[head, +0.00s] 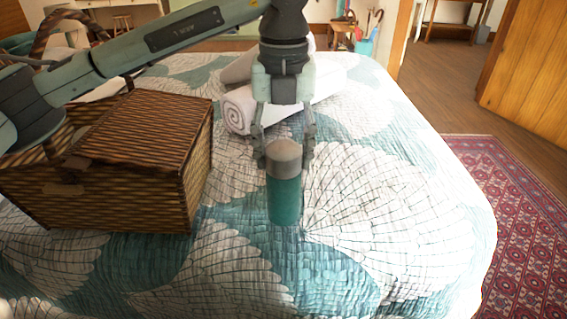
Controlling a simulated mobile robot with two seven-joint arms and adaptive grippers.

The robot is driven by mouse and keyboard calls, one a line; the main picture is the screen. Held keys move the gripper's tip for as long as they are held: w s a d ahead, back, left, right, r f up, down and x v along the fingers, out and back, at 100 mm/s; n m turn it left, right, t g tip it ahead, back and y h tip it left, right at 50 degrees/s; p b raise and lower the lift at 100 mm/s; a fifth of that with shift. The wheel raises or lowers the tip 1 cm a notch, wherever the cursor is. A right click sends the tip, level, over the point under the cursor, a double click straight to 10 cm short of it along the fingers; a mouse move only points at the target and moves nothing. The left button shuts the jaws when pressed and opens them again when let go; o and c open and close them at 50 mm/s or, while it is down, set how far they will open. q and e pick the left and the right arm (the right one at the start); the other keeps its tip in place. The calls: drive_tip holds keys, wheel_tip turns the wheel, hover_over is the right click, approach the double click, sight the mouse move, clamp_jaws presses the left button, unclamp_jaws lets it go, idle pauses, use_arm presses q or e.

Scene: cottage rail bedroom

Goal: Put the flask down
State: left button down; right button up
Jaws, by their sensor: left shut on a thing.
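The flask (284,198) is a teal cylinder with a grey-brown cap. It is upright over the quilted bed (390,230), near the middle of the head view. My left gripper (284,150) points down from above, with its fingers on both sides of the cap, shut on the flask. The flask's base is at or just above the quilt; I cannot tell whether it touches. My right gripper is not in view.
A wicker basket (150,140) with a lid stands on the bed to the left, close to the flask. Rolled white towels (240,108) lie behind the gripper. The quilt right of and in front of the flask is clear. A red patterned rug (525,215) lies on the floor at right.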

use_arm(q)
drive_tip(key=shift+f, duration=1.25)
drive_tip(key=c, duration=0.6)
unclamp_jaws()
drive_tip(key=shift+f, duration=0.1)
drive_tip(key=shift+c, duration=0.2)
wheel_tip(320, 180, up, 12)
drive_tip(key=shift+r, duration=0.15)
